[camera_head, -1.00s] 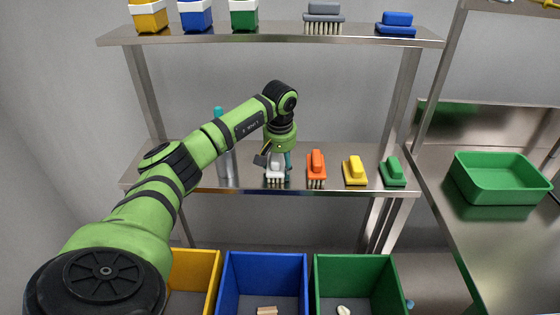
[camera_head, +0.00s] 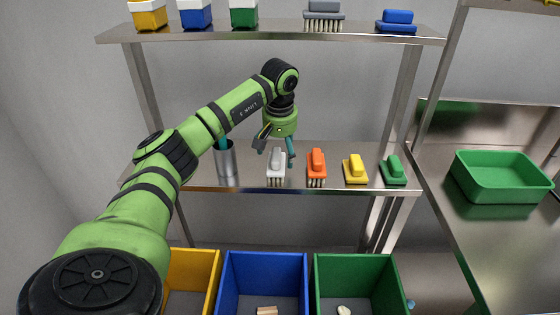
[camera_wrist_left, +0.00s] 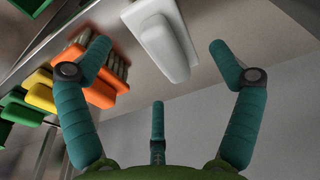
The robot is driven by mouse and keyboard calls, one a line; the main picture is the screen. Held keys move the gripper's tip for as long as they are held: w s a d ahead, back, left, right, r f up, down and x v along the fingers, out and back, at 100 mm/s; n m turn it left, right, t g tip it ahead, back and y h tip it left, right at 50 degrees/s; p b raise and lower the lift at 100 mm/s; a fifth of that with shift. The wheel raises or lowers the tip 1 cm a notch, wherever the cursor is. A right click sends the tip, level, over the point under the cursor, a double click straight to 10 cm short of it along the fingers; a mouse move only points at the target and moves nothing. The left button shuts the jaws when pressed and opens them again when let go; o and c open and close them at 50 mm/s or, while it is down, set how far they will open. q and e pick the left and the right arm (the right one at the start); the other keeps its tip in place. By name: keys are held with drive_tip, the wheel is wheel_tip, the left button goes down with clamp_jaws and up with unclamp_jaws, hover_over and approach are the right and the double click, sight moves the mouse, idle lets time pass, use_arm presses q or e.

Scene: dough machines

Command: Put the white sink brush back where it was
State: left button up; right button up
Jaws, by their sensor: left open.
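The white sink brush (camera_head: 276,168) stands upright on the middle shelf (camera_head: 250,187), bristles down, left of the orange brush. My left gripper (camera_head: 275,159) is open and empty just above it, fingers pointing down. In the left wrist view the white brush (camera_wrist_left: 162,40) lies ahead of the open fingers (camera_wrist_left: 160,75), with nothing between them. My right gripper is not in view.
The orange brush (camera_head: 317,166), yellow brush (camera_head: 355,169) and green brush (camera_head: 392,171) stand in a row to the right. A metal cup (camera_head: 226,161) stands to the left. An upper shelf (camera_head: 270,38) holds containers and two brushes. Coloured bins sit below.

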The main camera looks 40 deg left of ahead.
sight(280, 157)
use_arm(q)
drive_tip(key=r, duration=0.5)
drive_tip(key=s+r, duration=0.1)
drive_tip(key=r, duration=0.1)
drive_tip(key=shift+d+r+b, duration=0.2)
drive_tip(key=shift+d+b, duration=0.1)
drive_tip(key=shift+d, duration=0.1)
drive_tip(key=shift+w, duration=0.1)
